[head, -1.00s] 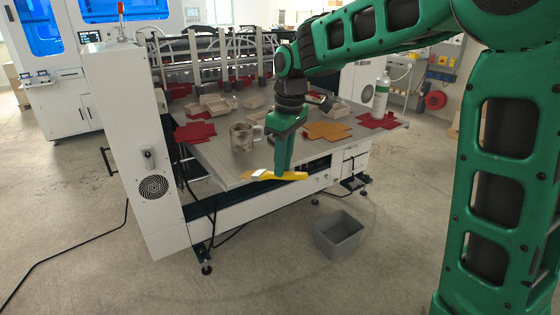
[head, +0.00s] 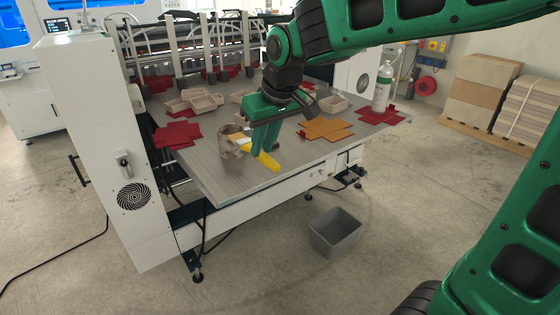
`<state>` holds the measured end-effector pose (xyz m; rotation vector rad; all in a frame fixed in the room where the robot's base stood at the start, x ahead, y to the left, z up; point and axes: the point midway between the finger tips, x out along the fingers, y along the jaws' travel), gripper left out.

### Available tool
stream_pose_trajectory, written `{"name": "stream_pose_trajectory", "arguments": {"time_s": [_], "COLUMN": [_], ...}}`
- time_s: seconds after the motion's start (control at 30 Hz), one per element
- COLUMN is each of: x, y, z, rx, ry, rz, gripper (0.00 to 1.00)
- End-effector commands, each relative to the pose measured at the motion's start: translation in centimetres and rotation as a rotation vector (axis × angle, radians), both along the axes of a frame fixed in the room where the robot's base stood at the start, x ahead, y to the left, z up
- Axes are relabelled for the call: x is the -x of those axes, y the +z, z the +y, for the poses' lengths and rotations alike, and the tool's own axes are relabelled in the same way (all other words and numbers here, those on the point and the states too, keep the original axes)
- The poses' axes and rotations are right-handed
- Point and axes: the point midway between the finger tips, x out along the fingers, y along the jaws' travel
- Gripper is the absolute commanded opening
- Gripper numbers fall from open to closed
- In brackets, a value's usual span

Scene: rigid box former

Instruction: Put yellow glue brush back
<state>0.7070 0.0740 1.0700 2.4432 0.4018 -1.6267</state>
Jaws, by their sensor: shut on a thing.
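The yellow glue brush (head: 268,161) has a yellow handle and a pale bristle end. My gripper (head: 265,152) is shut on its handle. The brush is held tilted, its bristle end up and to the left, its handle end down and to the right. A stained mug-like pot (head: 229,146) stands on the table (head: 222,181) near its left front part. The bristle end overlaps the pot's right side in the head view. I cannot tell whether the brush touches the pot or is just in front of it.
Red blanks (head: 178,134), an orange blank (head: 325,129) and several small grey-brown boxes (head: 203,103) lie on the table. A white bottle (head: 382,92) stands at the right. A grey bin (head: 335,233) is on the floor in front. A white cabinet (head: 110,150) flanks the table's left side.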

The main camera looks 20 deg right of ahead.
Motion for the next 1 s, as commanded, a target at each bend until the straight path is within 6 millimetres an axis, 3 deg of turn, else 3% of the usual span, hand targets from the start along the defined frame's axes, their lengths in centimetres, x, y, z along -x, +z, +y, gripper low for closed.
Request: {"name": "stream_pose_trajectory", "arguments": {"time_s": [0.3,0.5,0.67,1.0], "x": [-4.1,-5.9,-6.4,-6.4], "y": [-3.9,-5.7,-6.3,-10.0], "z": [-6.0,-8.3,-8.9,-8.9], "rx": [0.001,0.001,0.001,0.001], "ry": [-0.016,-0.016,-0.014,-0.013], "rz": [0.004,0.004,0.002,0.002], "gripper": [0.0,0.0,0.0,0.0]}}
